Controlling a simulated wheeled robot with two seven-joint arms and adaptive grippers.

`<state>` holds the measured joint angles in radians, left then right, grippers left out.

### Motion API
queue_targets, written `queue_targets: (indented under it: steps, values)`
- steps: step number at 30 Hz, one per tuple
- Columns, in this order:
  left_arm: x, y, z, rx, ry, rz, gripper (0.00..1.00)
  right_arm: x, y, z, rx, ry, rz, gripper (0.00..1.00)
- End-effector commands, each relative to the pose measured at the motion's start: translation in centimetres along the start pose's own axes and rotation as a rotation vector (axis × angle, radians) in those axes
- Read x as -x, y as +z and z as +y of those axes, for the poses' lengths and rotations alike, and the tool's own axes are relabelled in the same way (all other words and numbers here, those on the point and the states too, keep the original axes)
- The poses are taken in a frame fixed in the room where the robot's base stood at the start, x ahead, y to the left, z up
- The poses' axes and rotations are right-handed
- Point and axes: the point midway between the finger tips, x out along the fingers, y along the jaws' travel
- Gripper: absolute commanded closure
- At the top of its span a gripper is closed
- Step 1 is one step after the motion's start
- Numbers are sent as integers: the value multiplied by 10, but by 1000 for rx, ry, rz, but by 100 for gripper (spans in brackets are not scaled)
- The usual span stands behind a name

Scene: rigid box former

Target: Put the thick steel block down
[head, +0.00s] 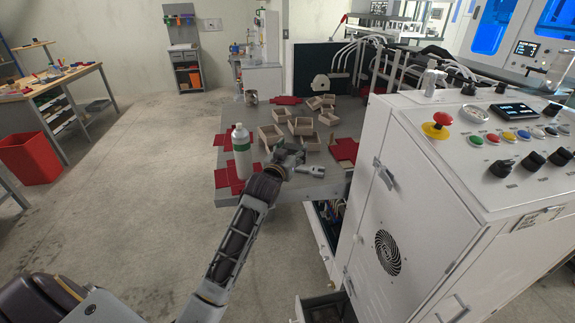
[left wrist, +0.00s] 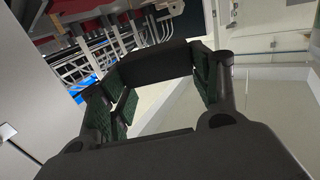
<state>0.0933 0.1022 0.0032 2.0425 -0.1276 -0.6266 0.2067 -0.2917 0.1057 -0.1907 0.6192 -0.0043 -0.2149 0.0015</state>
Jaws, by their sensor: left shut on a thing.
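My left gripper (head: 296,163) reaches out over the grey table (head: 232,179) near its front right edge. In the left wrist view its green-padded fingers (left wrist: 160,88) are shut on a dark, thick block, the thick steel block (left wrist: 158,63), which spans the space between them. In the head view the block is hard to make out against the grey gripper parts and the table. I cannot tell how far it is above the tabletop. My right gripper is not in view.
Several open cardboard boxes (head: 300,126) stand on the table. A white bottle with a green band (head: 241,147) stands left of my gripper on red sheets (head: 221,180). A white control cabinet (head: 420,200) with a red emergency button (head: 436,128) is close on the right.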

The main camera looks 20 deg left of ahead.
Motion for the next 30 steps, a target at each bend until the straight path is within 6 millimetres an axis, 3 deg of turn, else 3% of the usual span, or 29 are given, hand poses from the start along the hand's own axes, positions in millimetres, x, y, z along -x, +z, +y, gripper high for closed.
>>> queue_targets:
  steps: [4,12,18,30]
  values:
    - [-18,-6,-20,7,-39,4,75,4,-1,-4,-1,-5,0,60]
    - [-33,27,-41,11,-88,1,75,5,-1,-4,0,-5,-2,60]
    - [-34,40,-44,10,-99,3,75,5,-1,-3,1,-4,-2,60]
    - [-34,42,-44,9,-99,3,75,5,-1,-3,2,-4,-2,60]
